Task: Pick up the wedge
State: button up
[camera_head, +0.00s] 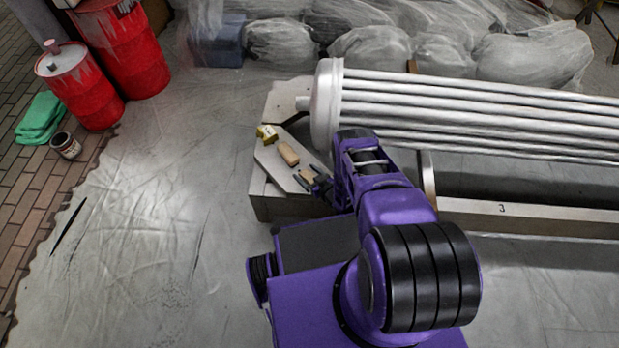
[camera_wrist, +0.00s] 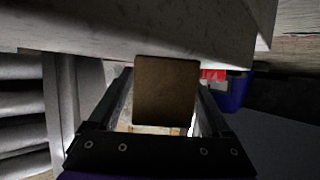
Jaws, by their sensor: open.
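A small tan wooden piece, which looks like the wedge (camera_head: 306,177), is at the edge of the pale slab beside my gripper (camera_head: 312,184) in the head view. In the wrist view the brown face of this wedge (camera_wrist: 165,92) stands between the two fingers of my gripper (camera_wrist: 164,84). The fingers are open, one on each side of it. I cannot tell whether either finger touches it. Its sloped shape does not show clearly, and my arm hides part of it in the head view.
A rounded tan block (camera_head: 288,154) and a small yellow box (camera_head: 266,134) lie on the pale slab (camera_head: 268,158) near my gripper. A large fluted column (camera_head: 450,112) lies just to the right. Red drums (camera_head: 80,88) stand far left. The sheeted floor (camera_head: 165,220) at left is mostly clear.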

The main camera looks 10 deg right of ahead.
grip_shut()
jog(key=shift+r, duration=0.1)
dwell(0.3)
